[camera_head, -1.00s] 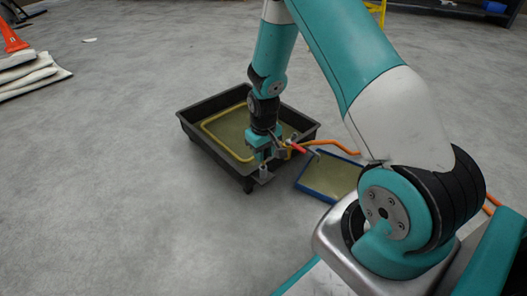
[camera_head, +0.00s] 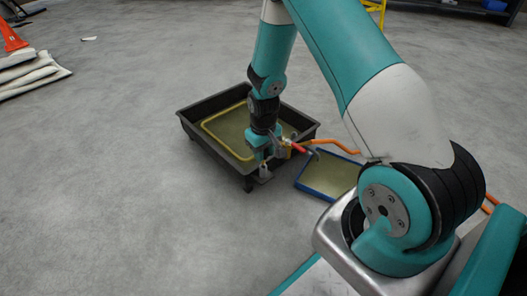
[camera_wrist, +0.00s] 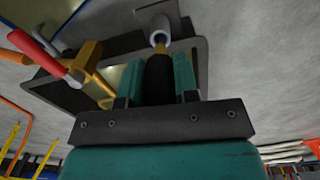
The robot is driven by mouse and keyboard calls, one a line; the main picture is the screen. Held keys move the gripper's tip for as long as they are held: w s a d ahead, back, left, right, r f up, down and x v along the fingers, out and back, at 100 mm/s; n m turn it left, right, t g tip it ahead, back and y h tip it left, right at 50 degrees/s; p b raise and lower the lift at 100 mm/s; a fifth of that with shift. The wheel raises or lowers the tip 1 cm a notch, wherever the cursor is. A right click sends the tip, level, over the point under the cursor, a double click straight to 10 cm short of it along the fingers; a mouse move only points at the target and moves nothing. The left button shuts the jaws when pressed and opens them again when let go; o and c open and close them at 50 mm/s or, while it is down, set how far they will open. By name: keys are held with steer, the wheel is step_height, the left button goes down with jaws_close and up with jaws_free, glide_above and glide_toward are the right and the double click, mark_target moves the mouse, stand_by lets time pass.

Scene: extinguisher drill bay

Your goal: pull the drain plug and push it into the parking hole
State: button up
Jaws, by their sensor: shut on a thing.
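My gripper (camera_wrist: 158,82) is shut on the black grip of the drain plug (camera_wrist: 160,76), which sits between its two teal fingers. The plug's brass-coloured end points at a grey round collar (camera_wrist: 160,30), which looks like the parking hole, on a dark bracket. The end meets the collar's mouth in the wrist view; how deep it sits I cannot tell. In the head view my gripper (camera_head: 262,150) is low at the near corner of the black tray (camera_head: 206,142), just above the grey collar (camera_head: 264,170). The plug is hidden there.
A brass valve (camera_wrist: 88,62) with a red lever (camera_wrist: 38,52) is close beside my gripper. A blue-rimmed shallow pan (camera_head: 318,190) lies right of the tray, with an orange hose (camera_head: 340,147) behind it. The floor at front left is clear.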

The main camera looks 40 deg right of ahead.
mark_target(264, 164)
steer(key=shift+f, duration=0.15)
steer(key=shift+f+b, duration=0.55)
steer(key=shift+f, duration=0.5)
steer(key=shift+f, duration=0.75)
stand_by(1.2)
steer(key=o, duration=1)
